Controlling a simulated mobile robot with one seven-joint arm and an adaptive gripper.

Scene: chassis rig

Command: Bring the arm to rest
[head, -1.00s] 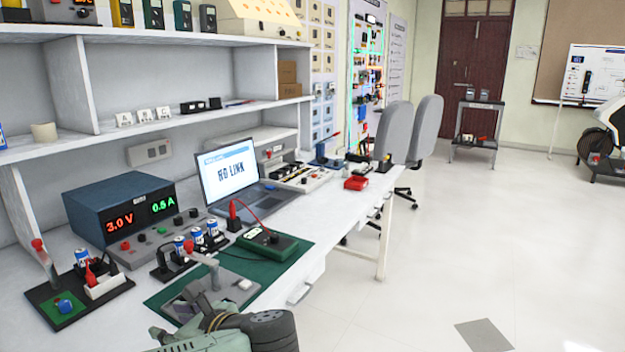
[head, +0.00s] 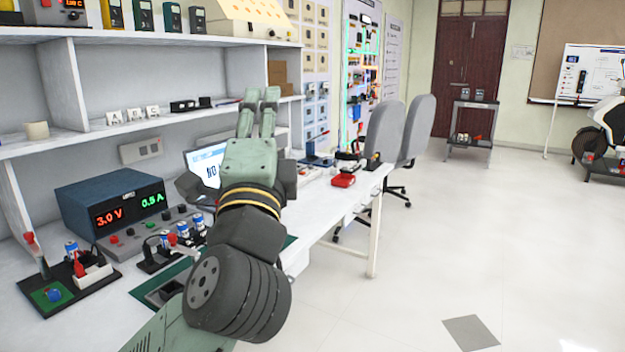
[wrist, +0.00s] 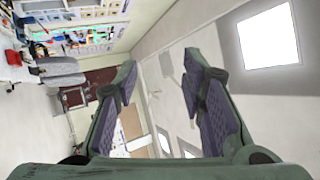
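My gripper (head: 260,98) is raised in front of the bench in the head view, its two green fingers pointing up. In the wrist view my gripper (wrist: 160,78) shows its purple-padded fingers spread apart with nothing between them. The room's ceiling and a bright light panel (wrist: 270,35) lie beyond the fingers. My arm hides most of the laptop (head: 205,165) and much of the green mat (head: 147,292).
The white bench (head: 330,200) carries a blue power supply (head: 110,200), a battery holder (head: 190,238), a switch board (head: 68,285) and a red tray (head: 343,180). A white shelf (head: 110,130) runs above. Grey chairs (head: 385,130) stand behind. The floor (head: 500,240) at right is clear.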

